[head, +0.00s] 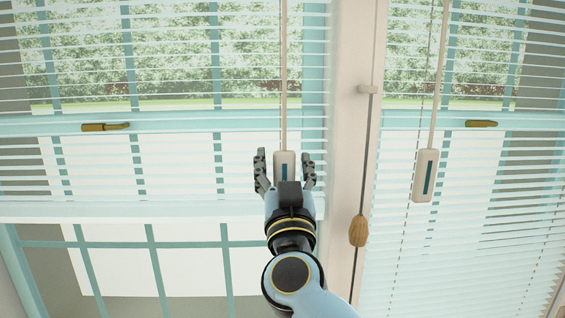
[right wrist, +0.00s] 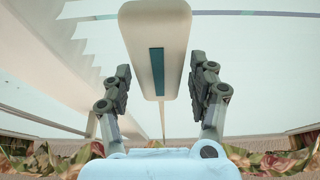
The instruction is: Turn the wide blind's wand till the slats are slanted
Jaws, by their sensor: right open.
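The wide blind (head: 190,149) hangs across the left window in the head view. Its pale slats lie level in rows, with the garden showing between them. Its wand (head: 284,75) hangs upright near the blind's right edge and ends in a white handle (head: 284,164) with a dark stripe. My right gripper (head: 284,156) is open, with one finger on each side of this handle. The right wrist view shows the handle (right wrist: 155,48) between the two fingers (right wrist: 161,88), with gaps on both sides. My left gripper is not in view.
A narrower blind (head: 470,215) hangs at the right with its own wand handle (head: 426,176). Between the blinds, a cord with a wooden tassel (head: 358,231) hangs before the window post (head: 345,180). Brass window latches (head: 105,127) show behind the slats.

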